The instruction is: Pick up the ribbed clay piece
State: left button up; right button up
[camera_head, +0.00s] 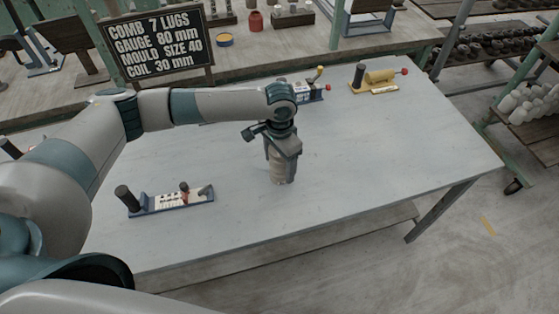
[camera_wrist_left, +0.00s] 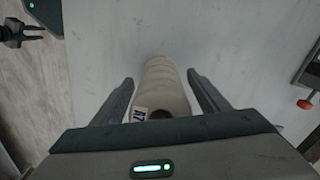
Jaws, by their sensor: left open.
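The ribbed clay piece (camera_head: 282,172) stands upright on the grey table, a pale beige cylinder. My left gripper (camera_head: 283,155) is above it, pointing down, and hides its upper part. In the left wrist view the clay piece (camera_wrist_left: 166,88) lies between the two spread fingers of my left gripper (camera_wrist_left: 160,80). A gap shows on both sides of it.
A blue fixture with a black handle (camera_head: 172,202) lies front left. Another blue fixture (camera_head: 312,94) and a yellow one (camera_head: 378,80) stand at the back. A lettered sign (camera_head: 158,47) is behind. The table's right side is clear. Dark parts, possibly my right gripper, show top left in the wrist view.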

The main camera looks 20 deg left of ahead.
pick_arm(q)
jog(key=shift+f, duration=1.2)
jog(key=shift+w, duration=0.1)
jog(key=c, duration=1.6)
jog(key=shift+r, duration=0.15)
jog(key=shift+r, duration=0.55)
jog(key=r+b, duration=0.1)
jog(key=d+r, duration=0.1)
jog(key=r, duration=0.1)
jog(key=shift+b, duration=0.4)
jog(key=s+d+r+b, duration=0.1)
jog(key=d+r, duration=0.1)
jog(key=d, duration=0.1)
jog(key=s+d+r+b, duration=0.1)
jog(key=d+r, duration=0.1)
jog(key=d, duration=0.2)
jog(key=d+r, duration=0.2)
jog(key=d, duration=0.1)
jog(key=shift+s+d+r+b, duration=0.15)
jog(key=shift+s+r+b, duration=0.2)
jog(key=shift+s+b, duration=0.05)
